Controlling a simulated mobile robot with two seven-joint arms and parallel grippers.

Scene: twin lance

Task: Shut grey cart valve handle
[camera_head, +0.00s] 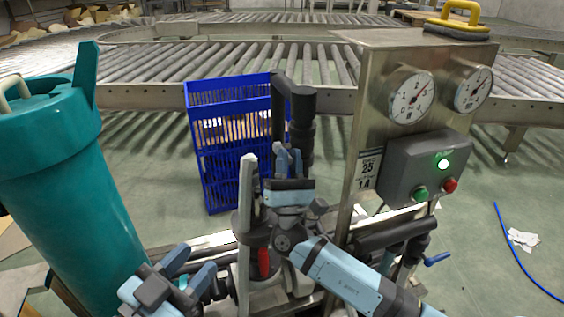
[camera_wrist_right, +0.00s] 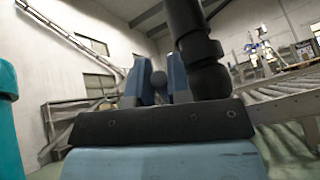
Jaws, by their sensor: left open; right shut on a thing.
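My right gripper (camera_head: 289,158) points up in front of the black pipe (camera_head: 303,130) at the cart's middle. In the right wrist view its blue fingers stand on both sides of a dark grey round-ended piece (camera_wrist_right: 159,79), and it is shut on this piece. This may be the grey valve handle; most of it is hidden. A light grey upright bar (camera_head: 246,225) stands just left of the right gripper. A red handle (camera_head: 264,262) shows below the right gripper. My left gripper (camera_head: 189,268) is open, low and left of the bar, with nothing seen between its fingers.
A teal tank (camera_head: 75,190) stands at the left. A steel panel with two gauges (camera_head: 410,95) and a lit grey box (camera_head: 428,165) stands at the right. A blue valve handle (camera_head: 437,259) is below it. A blue crate (camera_head: 215,145) and roller conveyor (camera_head: 140,75) are behind.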

